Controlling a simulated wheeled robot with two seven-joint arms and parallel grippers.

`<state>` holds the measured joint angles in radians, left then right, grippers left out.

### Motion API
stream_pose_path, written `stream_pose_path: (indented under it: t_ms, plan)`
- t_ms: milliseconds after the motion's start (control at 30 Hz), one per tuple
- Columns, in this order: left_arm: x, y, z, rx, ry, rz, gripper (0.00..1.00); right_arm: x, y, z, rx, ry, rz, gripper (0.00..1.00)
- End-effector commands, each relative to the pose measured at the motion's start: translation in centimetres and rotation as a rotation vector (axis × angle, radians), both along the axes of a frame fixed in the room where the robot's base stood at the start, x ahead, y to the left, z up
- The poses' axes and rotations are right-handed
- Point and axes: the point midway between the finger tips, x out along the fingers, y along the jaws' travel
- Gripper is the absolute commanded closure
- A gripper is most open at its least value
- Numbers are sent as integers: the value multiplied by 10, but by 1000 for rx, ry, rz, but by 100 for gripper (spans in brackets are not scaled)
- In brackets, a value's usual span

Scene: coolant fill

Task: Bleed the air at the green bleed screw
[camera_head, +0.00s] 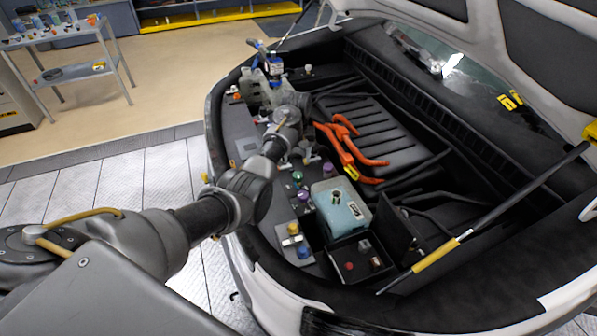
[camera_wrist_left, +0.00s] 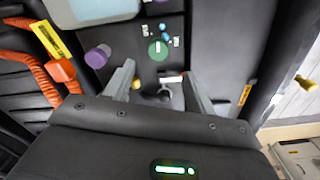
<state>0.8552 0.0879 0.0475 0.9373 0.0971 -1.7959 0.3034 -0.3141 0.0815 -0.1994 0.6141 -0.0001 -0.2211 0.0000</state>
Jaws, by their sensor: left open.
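The green bleed screw (camera_wrist_left: 158,50) is a round green knob on the dark engine-bay panel. In the left wrist view it lies just beyond and roughly midway between my left fingertips, apart from both. In the head view the green screw (camera_head: 298,176) shows just below the end of my left arm. My left gripper (camera_wrist_left: 158,72) is open with nothing between its fingers that it holds. In the head view my left gripper (camera_head: 298,160) is small and partly hidden by its own wrist. My right gripper is in neither view.
A purple cap (camera_wrist_left: 97,56) sits beside the green screw. A pale blue tank (camera_head: 340,210) stands close by on the right. Orange cables (camera_head: 345,150) run behind. A black box (camera_head: 360,258) with small parts and a prop rod (camera_head: 440,252) lie toward the front right.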

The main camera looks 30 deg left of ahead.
Motion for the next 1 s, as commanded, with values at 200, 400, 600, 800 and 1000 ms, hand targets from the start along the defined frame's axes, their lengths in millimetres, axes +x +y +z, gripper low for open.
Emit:
stream_pose_path:
  t_ms: [200, 400, 600, 800, 1000]
  plan:
    - [0, -2, -43, -2, 6, -2, 45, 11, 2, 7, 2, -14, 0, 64]
    - [1, -3, -73, -1, 3, -3, 45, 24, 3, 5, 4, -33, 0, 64]
    - [1, -3, -85, 0, 1, -5, 45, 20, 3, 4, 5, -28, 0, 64]
    - [1, -3, -85, 0, 0, -5, 45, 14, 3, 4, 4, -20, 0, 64]
    - [1, -3, -85, 0, 1, -5, 62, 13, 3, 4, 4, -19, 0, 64]
